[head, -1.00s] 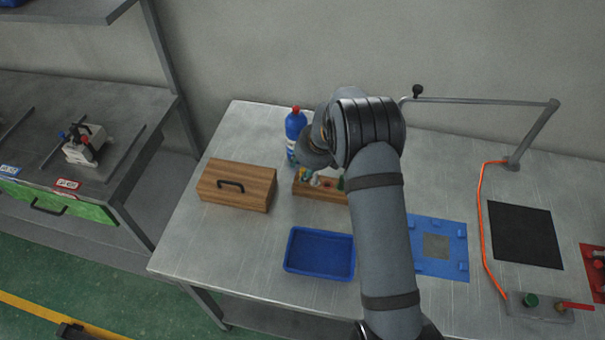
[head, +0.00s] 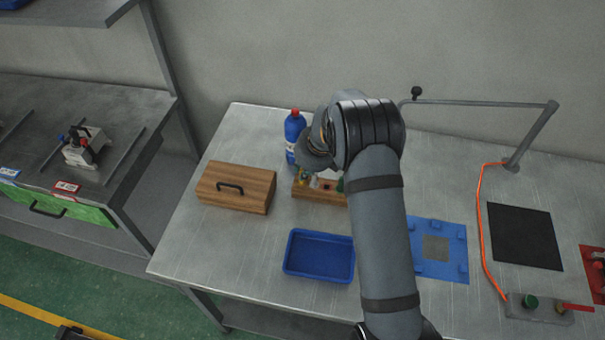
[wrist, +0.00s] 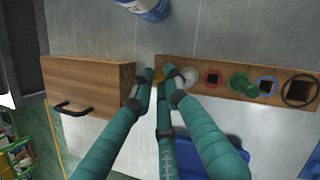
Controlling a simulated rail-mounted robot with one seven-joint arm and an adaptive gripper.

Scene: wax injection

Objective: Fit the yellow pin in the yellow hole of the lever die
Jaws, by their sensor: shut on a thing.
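The yellow pin (wrist: 168,69) shows only as a small yellow patch between my fingertips in the wrist view; most of it is hidden. My gripper (wrist: 160,77) has teal fingers and is shut on it, at the left end of the wooden pin rack (wrist: 222,69). I cannot tell whether the pin is still seated or lifted. In the head view my gripper (head: 304,178) is partly hidden by my wrist. The lever die (head: 84,149), a pale block with black, red and blue parts, stands on the left bench. Its yellow hole cannot be made out.
The rack holds a green pin (wrist: 242,86) and coloured rings. A wooden box with a black handle (head: 237,187) stands left of the rack, a blue bottle (head: 294,130) behind, and a blue tray (head: 319,256) in front. A gap separates the table from the left bench.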

